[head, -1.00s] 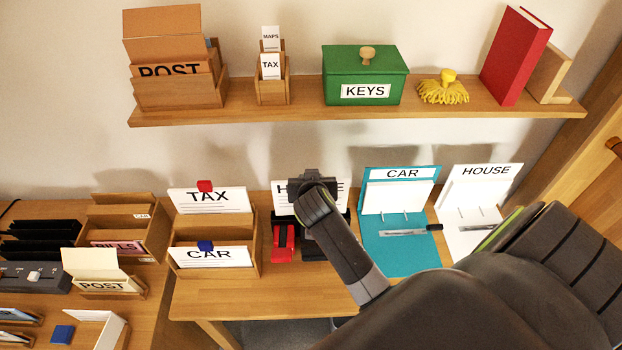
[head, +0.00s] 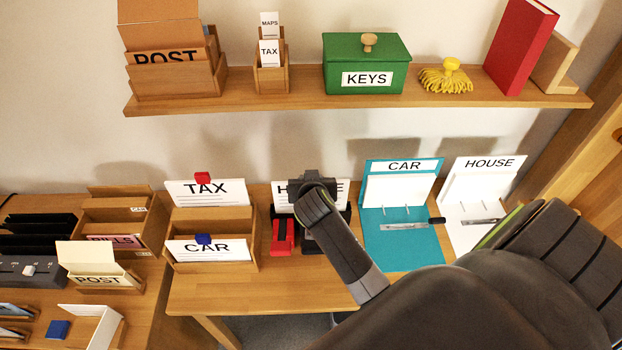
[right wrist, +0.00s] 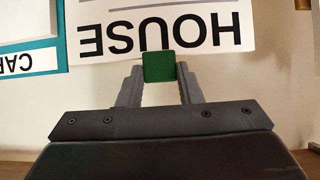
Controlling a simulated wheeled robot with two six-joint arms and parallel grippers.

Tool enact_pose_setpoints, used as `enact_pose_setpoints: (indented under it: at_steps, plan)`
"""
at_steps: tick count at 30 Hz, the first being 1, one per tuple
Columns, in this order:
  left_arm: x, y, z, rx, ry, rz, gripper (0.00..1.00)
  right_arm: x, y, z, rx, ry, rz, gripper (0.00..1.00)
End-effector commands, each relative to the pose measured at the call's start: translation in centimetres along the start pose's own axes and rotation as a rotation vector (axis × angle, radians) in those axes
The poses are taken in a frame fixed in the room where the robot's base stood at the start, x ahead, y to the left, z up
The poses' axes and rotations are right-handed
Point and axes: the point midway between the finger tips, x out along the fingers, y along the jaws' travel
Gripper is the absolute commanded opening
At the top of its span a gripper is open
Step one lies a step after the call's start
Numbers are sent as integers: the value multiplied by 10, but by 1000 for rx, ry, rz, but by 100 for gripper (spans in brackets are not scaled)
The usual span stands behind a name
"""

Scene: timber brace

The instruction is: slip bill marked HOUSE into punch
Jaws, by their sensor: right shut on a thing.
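The bill marked HOUSE (head: 342,194) stands upright at the back of the right table, partly hidden by my right gripper (head: 312,186). In the right wrist view the bill (right wrist: 205,50) appears upside down, with a green tab (right wrist: 160,67) at its edge. My right gripper is shut on that green tab between its fingertips. A dark object (head: 309,244), which looks like the punch, sits below the bill, mostly hidden by my arm; I cannot tell whether the bill touches it. My left gripper is not in view.
A red stapler-like tool (head: 283,236) stands just left of the dark object. A wooden holder (head: 213,262) with TAX and CAR bills is further left. A teal CAR folder (head: 408,252) and white HOUSE folder (head: 468,232) lie open to the right. A shelf (head: 300,102) runs above.

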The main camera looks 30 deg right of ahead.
Motion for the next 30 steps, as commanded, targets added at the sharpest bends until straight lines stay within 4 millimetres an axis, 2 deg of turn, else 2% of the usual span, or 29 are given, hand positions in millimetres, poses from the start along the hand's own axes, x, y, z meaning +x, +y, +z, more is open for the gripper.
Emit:
enact_pose_setpoints:
  at_steps: [21, 30]
  plan:
    - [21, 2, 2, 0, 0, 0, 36, 16, 0, 25, -1, 2, 0, 0]
    - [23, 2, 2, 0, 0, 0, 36, 18, 0, 27, 0, 2, 0, 0]
